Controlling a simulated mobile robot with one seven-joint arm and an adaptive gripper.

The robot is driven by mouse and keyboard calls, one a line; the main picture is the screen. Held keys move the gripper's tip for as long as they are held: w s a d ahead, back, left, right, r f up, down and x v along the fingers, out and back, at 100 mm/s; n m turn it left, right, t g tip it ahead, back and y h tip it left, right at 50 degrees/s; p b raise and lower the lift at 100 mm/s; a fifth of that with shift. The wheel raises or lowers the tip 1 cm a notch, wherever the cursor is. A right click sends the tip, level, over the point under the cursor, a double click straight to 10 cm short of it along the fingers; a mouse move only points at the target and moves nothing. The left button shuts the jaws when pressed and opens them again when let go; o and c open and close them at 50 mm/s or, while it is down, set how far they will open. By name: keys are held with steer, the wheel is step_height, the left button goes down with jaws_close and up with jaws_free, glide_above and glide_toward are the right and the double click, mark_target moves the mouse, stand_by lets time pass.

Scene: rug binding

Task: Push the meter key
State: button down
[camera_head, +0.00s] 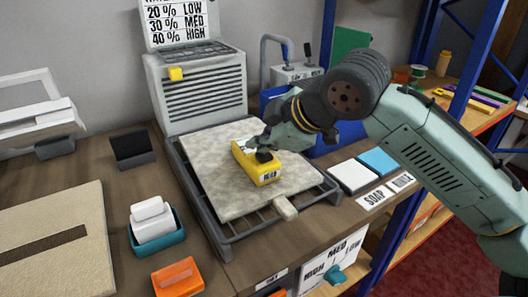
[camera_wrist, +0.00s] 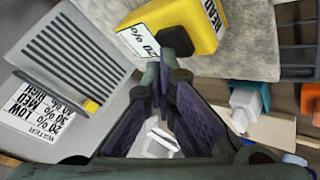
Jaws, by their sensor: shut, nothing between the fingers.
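The yellow meter (camera_head: 243,158) lies on a pale rug piece (camera_head: 215,150) on a grey rack. In the wrist view the meter (camera_wrist: 205,38) shows a READ label and a white display (camera_wrist: 140,42) reading 20 %. A dark grey round part (camera_wrist: 177,40), which looks like the meter key, stands on its face. My gripper (camera_head: 262,150) is shut and empty, pointing down at the meter. In the wrist view its fingertips (camera_wrist: 165,70) are at the dark part's near side. I cannot tell whether they touch it. The gripper partly hides the meter.
Behind the rug stands a grey louvred unit (camera_head: 203,90) with a yellow knob and a LOW/MED/HIGH chart. White and blue blocks (camera_head: 353,176) lie to the right by the SOAP label. A teal tray (camera_head: 157,235) and orange tray (camera_head: 178,278) stand at front left. A blue shelf post is right.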

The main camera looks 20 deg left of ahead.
mark_target(262, 156)
steer(key=shift+f, duration=0.2)
steer(key=shift+r, duration=0.1)
steer(key=shift+r+p, duration=0.85)
steer(key=shift+r, duration=0.05)
step_height(262, 156, up, 5)
steer(key=p, duration=0.4)
stand_by(0.8)
